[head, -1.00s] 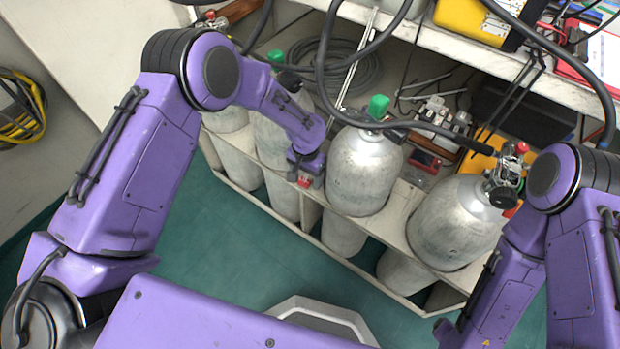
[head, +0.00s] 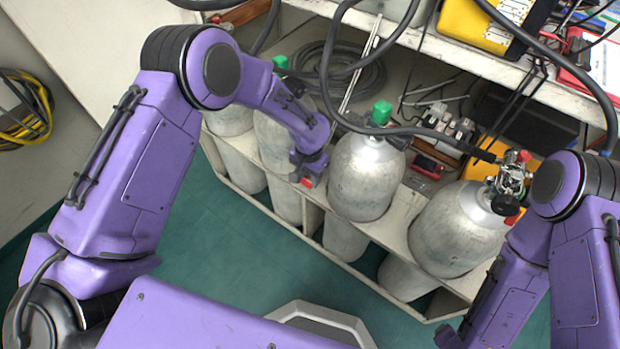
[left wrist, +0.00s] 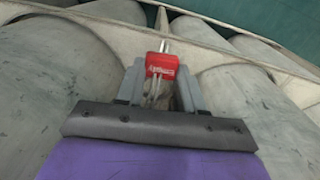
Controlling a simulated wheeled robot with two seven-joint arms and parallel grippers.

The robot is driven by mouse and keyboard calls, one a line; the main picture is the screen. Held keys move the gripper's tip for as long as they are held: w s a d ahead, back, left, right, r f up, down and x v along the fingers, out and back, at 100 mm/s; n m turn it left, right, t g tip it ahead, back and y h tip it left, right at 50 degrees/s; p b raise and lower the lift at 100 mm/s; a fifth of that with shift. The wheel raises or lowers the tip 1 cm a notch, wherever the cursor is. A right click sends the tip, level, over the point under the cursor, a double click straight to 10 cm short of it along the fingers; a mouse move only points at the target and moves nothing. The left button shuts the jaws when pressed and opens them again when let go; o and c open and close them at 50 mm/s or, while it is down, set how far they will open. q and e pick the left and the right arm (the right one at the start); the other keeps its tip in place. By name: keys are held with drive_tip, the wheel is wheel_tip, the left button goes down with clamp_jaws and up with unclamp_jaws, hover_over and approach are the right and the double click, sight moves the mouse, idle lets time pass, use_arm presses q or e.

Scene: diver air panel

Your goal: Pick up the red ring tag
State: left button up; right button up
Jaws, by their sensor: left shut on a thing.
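The red ring tag (head: 307,182) shows as a small red patch at the tip of my left gripper (head: 308,175) in the head view. In the left wrist view the red tag (left wrist: 162,64) has pale lettering and a metal ring or wire below it, between the grey fingers of my left gripper (left wrist: 160,88). The left gripper is shut on the tag.
Several grey cylinders (head: 366,180) stand in a pale rack (head: 405,205) close around the left gripper. A cylinder with a valve (head: 513,175) stands at the right. Black hoses hang above. Green floor (head: 240,250) lies open in front.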

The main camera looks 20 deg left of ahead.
sight(309, 179)
use_arm(q)
wheel_tip(309, 179, up, 16)
drive_tip(key=p, duration=0.3)
drive_tip(key=shift+s, duration=0.1)
